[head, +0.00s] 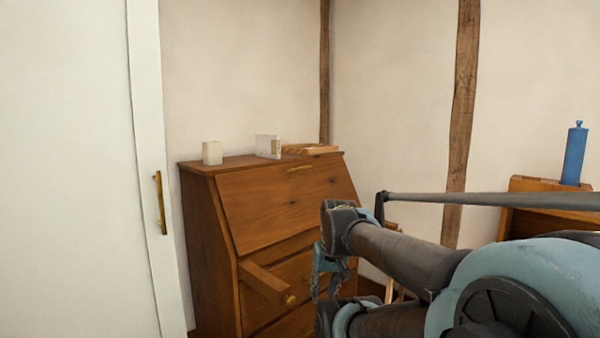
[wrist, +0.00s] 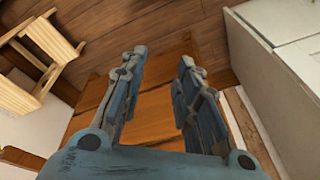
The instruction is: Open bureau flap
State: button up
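The wooden bureau (head: 207,255) stands against the wall in the head view. Its slanted flap (head: 270,208) is closed, with a small brass pull (head: 299,168) near the top edge. A wooden support arm (head: 262,281) with a brass knob (head: 290,299) sticks out at the front left below the flap. My gripper (head: 326,275) is in front of the bureau's right side, partly hidden by my arm. In the wrist view, my gripper (wrist: 163,57) has its two fingers apart with nothing held between them. Orange-brown wood of the bureau (wrist: 150,122) shows behind the fingers.
A white candle-like block (head: 212,153), a small white box (head: 267,146) and a wooden tray (head: 311,149) sit on the bureau top. A white door (head: 80,170) is at left. A pale wooden chair (wrist: 45,50) shows in the wrist view. A blue bottle (head: 575,155) stands at right.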

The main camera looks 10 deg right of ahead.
jog(key=w+a+r+m+t+y, duration=0.1)
jog(key=w+r+m+t+y, duration=0.15)
jog(key=w+r, duration=0.7)
jog(key=w+a+r+m+t+y, duration=0.1)
jog(key=w+r+m+y, duration=0.15)
jog(key=w+r, duration=0.7)
jog(key=w+d+r+m+t+y, duration=0.1)
jog(key=w+d+r, duration=0.1)
jog(key=w, duration=0.4)
jog(key=w+d+r+m+t+y, duration=0.1)
jog(key=w+d+r+t, duration=0.1)
jog(key=w, duration=0.5)
jog(key=m+t, duration=0.3)
send_near(300, 168)
jog(key=shift+y, duration=0.4)
jog(key=x, duration=1)
jog(key=shift+w+d+f, duration=0.25)
jog(key=shift+w+f, duration=0.1)
jog(key=shift+w, duration=0.05)
jog(key=shift+c, duration=0.6)
grip_shut()
jog(key=shift+a, duration=0.1)
